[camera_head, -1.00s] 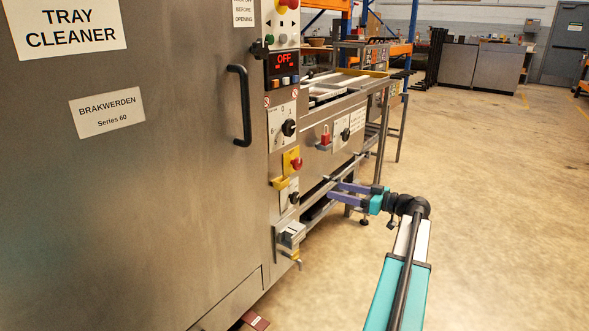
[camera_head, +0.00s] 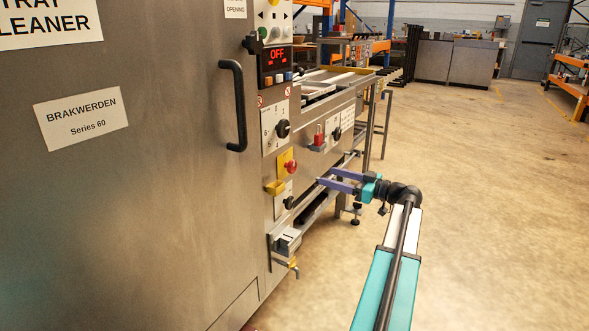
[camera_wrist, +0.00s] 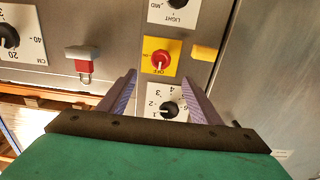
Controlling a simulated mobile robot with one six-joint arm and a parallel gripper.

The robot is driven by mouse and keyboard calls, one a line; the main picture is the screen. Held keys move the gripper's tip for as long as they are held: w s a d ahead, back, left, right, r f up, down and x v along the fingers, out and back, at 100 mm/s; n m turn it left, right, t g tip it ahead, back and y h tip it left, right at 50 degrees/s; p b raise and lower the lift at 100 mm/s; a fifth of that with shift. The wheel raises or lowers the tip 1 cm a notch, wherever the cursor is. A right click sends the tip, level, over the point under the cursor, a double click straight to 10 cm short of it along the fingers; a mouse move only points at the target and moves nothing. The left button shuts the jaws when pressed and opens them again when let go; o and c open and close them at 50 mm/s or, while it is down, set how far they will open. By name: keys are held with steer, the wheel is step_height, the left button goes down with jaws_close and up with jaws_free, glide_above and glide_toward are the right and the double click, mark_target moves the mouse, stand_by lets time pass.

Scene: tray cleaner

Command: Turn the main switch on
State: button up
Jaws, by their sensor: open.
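The main switch appears to be the red knob on a yellow plate (camera_head: 287,165) on the tray cleaner's side panel. In the wrist view the open fingers (camera_wrist: 160,76) frame a black dial on a white plate (camera_wrist: 168,108). The fingers look apart from the knob. The red display (camera_head: 278,56) reads OFF.
A yellow tab (camera_wrist: 205,52) sticks out beside the knob. A red padlock-like part (camera_head: 319,138) and another dial (camera_head: 336,133) are on the panel to the right. A black door handle (camera_head: 237,105) and a grey box (camera_head: 286,241) stick out. The floor at right is clear.

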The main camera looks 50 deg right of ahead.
mark_target(294, 167)
steer(key=shift+w+a, duration=0.1)
steer(key=shift+w, duration=0.1)
steer(key=b+x, duration=0.3)
steer(key=x, duration=1)
steer(key=shift+w+a+b, duration=0.15)
steer(key=shift+w+b, duration=0.05)
steer(key=shift+b, duration=0.15)
steer(key=c, duration=1)
